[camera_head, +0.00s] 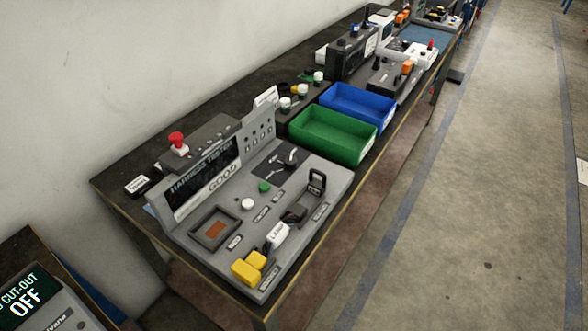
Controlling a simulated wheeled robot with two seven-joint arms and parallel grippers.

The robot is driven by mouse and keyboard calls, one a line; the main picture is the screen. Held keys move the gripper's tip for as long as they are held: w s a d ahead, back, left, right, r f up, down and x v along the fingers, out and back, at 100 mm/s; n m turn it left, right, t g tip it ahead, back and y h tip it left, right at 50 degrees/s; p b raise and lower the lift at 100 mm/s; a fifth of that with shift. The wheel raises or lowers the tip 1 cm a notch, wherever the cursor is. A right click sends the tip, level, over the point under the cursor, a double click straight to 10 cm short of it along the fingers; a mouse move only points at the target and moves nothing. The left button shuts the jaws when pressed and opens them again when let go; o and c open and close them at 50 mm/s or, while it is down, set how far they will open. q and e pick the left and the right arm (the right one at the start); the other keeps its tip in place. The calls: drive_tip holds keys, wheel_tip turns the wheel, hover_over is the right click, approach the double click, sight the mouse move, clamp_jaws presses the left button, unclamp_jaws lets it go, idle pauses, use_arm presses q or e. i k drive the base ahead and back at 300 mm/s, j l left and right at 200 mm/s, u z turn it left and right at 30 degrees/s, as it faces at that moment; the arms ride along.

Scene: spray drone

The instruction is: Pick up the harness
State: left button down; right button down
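A grey harness tester (225,225) stands on the near end of a dark bench, its screen reading "HARNESS TESTER" and "GOOD". On its deck, a yellow block-like connector (248,267) sits at the near edge. A white labelled piece (277,235) and a dark piece (296,212) lie in line behind it. A black upright loop-shaped part (317,184) stands further right. I cannot tell for sure which of these make up the harness, or whether they are joined. Neither of my grippers is in view.
An empty green bin (325,135) and an empty blue bin (357,104) stand behind the tester. A red emergency button (178,143) is at its left. Other devices line the bench further back. A cut-out panel (38,300) is at lower left.

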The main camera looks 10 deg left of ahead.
sight(296, 212)
drive_tip(key=l+u, duration=0.55)
drive_tip(key=u, duration=0.25)
drive_tip(key=k+l+u, duration=0.15)
drive_tip(key=u, duration=0.25)
drive_tip(key=l, duration=0.1)
